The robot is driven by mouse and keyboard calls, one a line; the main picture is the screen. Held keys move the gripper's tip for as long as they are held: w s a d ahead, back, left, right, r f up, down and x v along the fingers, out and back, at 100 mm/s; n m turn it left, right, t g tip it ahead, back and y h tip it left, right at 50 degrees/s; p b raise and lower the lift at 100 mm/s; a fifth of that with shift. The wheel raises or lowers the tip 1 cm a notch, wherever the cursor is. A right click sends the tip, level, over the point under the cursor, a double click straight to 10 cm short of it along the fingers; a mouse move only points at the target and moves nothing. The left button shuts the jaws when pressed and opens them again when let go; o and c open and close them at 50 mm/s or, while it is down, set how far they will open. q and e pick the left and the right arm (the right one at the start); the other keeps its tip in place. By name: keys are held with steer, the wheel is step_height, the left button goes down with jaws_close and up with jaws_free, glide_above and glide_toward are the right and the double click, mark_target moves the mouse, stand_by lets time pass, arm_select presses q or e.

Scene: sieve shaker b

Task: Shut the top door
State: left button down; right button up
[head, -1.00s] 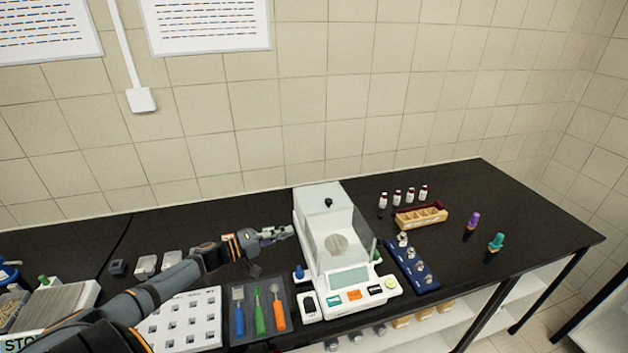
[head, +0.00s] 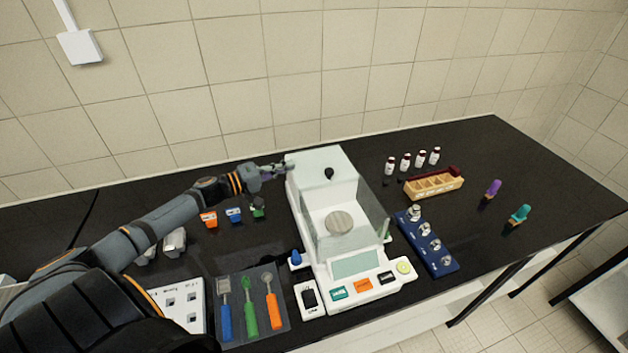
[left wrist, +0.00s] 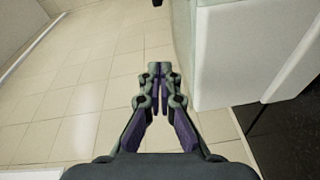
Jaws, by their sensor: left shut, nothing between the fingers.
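The white balance (head: 318,278) stands on the black bench with a clear glass chamber around its round pan (head: 339,222). Its pale top door (head: 312,172) carries a black knob (head: 329,173) and lies toward the back, and the front part of the chamber top looks uncovered. My left gripper (head: 289,168) is shut and empty at the back left upper edge of the balance; I cannot tell whether it touches. In the left wrist view the shut fingertips (left wrist: 160,69) point at the wall, with the pale balance housing (left wrist: 245,55) to their right. My right gripper is out of view.
A tool tray (head: 250,305) lies left of the balance, with small orange, blue and green items behind it. A blue weight block (head: 428,243), a wooden rack (head: 433,184) and several vials stand to the right. The tiled wall is close behind.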

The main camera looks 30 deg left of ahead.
mark_target(315, 176)
arm_select(q)
steer(key=w+d+b, duration=0.1)
steer(key=b, duration=0.2)
steer(key=w+d+b, duration=0.1)
steer(key=b, duration=0.3)
steer(key=shift+w+d+f, duration=0.2)
steer(key=shift+w+f, duration=0.15)
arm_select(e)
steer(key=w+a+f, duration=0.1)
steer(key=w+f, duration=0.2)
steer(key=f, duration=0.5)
arm_select(q)
steer(key=shift+w+d+r+p, duration=0.15)
steer(key=shift+w+r+p, duration=0.25)
steer(key=shift+r+p, duration=0.25)
steer(key=shift+p+x, duration=0.35)
steer(key=shift+x, duration=0.7)
steer(key=d, duration=0.1)
steer(key=d+p, duration=0.1)
steer(key=s+d+p, duration=0.1)
steer(key=shift+f, duration=0.3)
steer(key=shift+s+d+f+p, duration=0.1)
steer(key=shift+d+f+p, duration=0.1)
steer(key=shift+d+p, duration=0.15)
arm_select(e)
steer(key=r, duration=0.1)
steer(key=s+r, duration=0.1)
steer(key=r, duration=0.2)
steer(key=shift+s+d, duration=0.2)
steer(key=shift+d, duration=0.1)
